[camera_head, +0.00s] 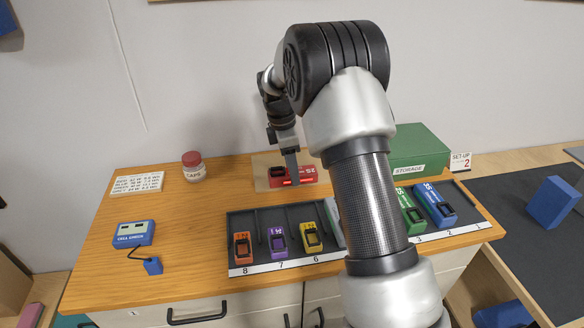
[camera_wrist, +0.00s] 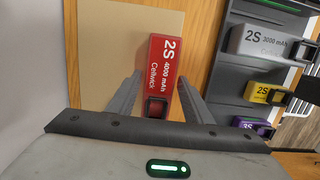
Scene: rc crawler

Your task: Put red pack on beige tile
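The red pack (camera_wrist: 163,65), labelled 2S 4000 mAh, lies flat on the beige tile (camera_wrist: 112,50), near the tile's right edge. In the head view the red pack (camera_head: 306,174) is partly hidden by my finger, and the beige tile (camera_head: 261,180) shows mostly to its left. My gripper (camera_wrist: 158,76) is open, with one finger on each side of the pack's near end. A gap shows between the left finger and the pack; the right finger is very close, and I cannot tell if it touches. In the head view my gripper (camera_head: 292,182) is down at the pack.
A dark rack (camera_head: 262,222) with orange, purple, yellow, green and blue packs stands in front. A green storage box (camera_head: 418,150) is at the right, partly behind my arm. A red-capped jar (camera_head: 193,166) and cell checker (camera_head: 133,234) are at the left. The table's left middle is clear.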

